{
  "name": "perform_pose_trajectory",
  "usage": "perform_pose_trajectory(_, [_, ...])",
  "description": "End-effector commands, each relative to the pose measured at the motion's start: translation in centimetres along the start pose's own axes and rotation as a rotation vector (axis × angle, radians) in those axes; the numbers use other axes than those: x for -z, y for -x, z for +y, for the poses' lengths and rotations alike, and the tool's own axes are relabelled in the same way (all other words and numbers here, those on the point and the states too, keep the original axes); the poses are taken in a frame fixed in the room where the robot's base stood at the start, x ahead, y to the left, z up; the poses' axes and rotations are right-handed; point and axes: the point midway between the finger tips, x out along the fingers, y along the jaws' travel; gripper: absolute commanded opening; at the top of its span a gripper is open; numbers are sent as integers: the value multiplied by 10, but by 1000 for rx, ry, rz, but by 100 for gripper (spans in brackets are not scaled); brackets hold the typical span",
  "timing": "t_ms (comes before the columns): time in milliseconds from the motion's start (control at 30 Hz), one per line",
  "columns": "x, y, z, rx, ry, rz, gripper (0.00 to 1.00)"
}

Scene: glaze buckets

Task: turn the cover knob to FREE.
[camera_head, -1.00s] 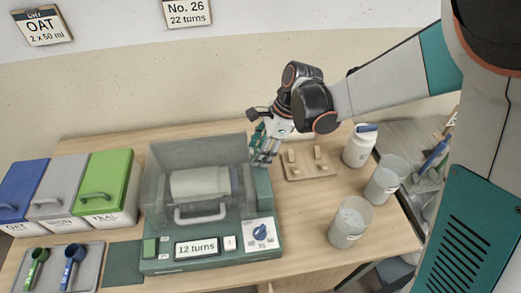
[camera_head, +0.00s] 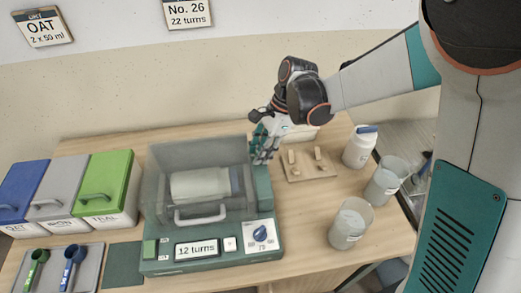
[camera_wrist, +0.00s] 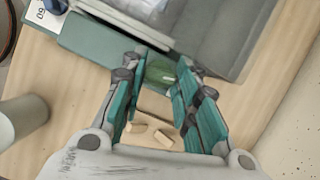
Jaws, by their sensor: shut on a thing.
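The teal machine (camera_head: 212,262) stands on the table with a clear cover (camera_head: 200,150) over a pale jar lying on its side. My gripper (camera_head: 264,155) is at the back right of the machine, beside the cover. In the wrist view, its teal fingers (camera_wrist: 161,64) close around a green piece (camera_wrist: 160,74) at the machine's side, which appears to be the cover knob. The fingers hide much of it in the head view. I cannot read FREE or any other mark on it. A blue dial (camera_head: 260,233) sits on the front panel, beside a display reading 12 turns (camera_head: 197,249).
A wooden board with pegs (camera_head: 309,171) lies right of my gripper. Lidded bins (camera_head: 105,180) and a scoop tray (camera_head: 90,282) are at the left.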

Motion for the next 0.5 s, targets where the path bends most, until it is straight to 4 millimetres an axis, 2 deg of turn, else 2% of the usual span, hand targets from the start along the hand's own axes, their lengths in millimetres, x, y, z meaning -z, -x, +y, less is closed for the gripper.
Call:
perform_pose_trajectory(200, [0, 0, 0, 0, 0, 0, 4])
perform_pose_trajectory(233, [0, 0, 0, 1, 0, 0, 30])
perform_pose_trajectory(300, [0, 0, 0, 1, -1, 0, 46])
perform_pose_trajectory(500, [0, 0, 0, 1, -1, 0, 48])
